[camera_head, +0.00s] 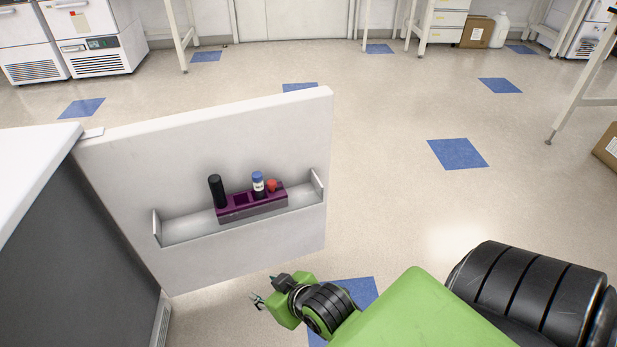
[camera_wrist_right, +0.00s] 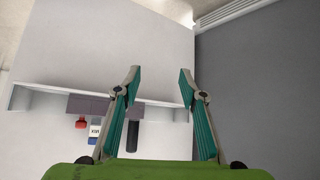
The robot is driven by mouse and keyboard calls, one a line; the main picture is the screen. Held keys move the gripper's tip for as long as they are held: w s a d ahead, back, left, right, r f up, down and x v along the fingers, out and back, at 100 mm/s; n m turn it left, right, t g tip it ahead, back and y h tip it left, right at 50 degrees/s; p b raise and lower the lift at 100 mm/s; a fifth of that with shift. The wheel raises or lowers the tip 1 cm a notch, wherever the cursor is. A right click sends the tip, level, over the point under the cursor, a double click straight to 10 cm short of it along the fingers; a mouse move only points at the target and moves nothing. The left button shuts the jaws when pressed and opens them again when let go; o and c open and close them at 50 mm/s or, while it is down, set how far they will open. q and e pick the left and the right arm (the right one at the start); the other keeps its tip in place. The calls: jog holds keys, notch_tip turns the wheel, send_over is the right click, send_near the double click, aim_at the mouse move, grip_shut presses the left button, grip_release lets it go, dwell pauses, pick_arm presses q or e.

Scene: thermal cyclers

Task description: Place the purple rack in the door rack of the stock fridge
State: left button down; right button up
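The purple rack (camera_head: 237,210) sits in the door rack (camera_head: 187,228), a white shelf on the inside of the open fridge door (camera_head: 240,130). It holds a black tube, a blue-capped vial and a red-capped item. In the right wrist view the purple rack (camera_wrist_right: 88,104) shows left of my fingers, with its tubes pointing down in the picture. My right gripper (camera_head: 257,301) is in front of and below the door rack, apart from the purple rack. Its fingers (camera_wrist_right: 160,85) are spread with nothing between them. My left gripper is out of view.
The stock fridge body (camera_head: 75,225) stands at the left, its door swung open. The floor (camera_head: 400,200) right of the door is clear. A table leg (camera_head: 570,100) and a cardboard box (camera_head: 606,148) stand at the far right. Other fridges (camera_head: 100,48) line the back left.

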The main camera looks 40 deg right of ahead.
jog(key=s+f+g, duration=0.1)
jog(key=s+g, duration=0.1)
jog(key=s, duration=0.5)
jog(key=s+d+f+g, duration=0.1)
jog(key=s+g, duration=0.2)
jog(key=s, duration=0.3)
jog(key=shift+s+f+n+h, duration=0.3)
jog(key=shift+s+f, duration=0.1)
